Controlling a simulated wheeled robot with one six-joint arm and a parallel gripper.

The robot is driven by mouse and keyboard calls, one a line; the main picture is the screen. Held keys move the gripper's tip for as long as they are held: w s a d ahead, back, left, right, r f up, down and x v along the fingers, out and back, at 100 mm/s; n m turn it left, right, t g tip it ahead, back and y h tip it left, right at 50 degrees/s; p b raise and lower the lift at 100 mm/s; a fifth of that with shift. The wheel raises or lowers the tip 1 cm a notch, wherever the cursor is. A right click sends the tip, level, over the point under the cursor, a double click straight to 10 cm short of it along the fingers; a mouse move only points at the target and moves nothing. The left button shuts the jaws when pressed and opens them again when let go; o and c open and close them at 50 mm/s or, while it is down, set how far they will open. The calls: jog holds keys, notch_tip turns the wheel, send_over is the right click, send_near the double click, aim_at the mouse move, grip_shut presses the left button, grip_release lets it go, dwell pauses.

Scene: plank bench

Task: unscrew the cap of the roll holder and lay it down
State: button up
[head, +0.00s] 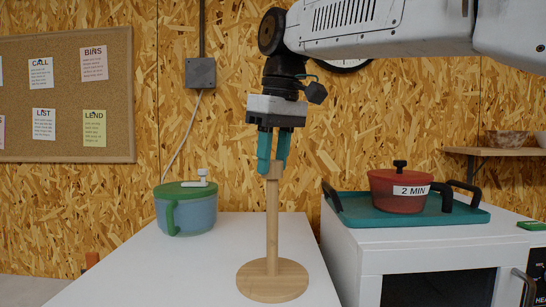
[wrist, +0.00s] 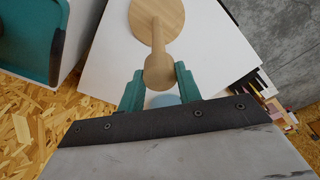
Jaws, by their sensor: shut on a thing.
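The roll holder is wooden, with a round base (head: 272,283) on the white bench and an upright pole (head: 272,222). Its small wooden cap (head: 276,172) is at the top of the pole. My gripper (head: 274,164) points down over it, with the teal fingers shut on the cap. In the wrist view the round cap (wrist: 159,71) lies between the two fingertips, and the pole and base (wrist: 152,12) show behind it. I cannot tell whether the cap still touches the pole top. The fingers partly hide the cap in the head view.
A blue pot with a green lid (head: 187,208) stands left on the white bench top (head: 130,275). At right, a red pot (head: 398,193) labelled "2 MIN" sits on a teal tray (head: 352,216) atop a white oven. Bench space in front of the blue pot is clear.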

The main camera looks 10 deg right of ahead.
dwell(0.3)
jog(key=shift+n, duration=1.6)
jog(key=shift+g, duration=0.3)
jog(key=n, duration=0.2)
jog(key=shift+n, duration=0.4)
jog(key=o, duration=1.1)
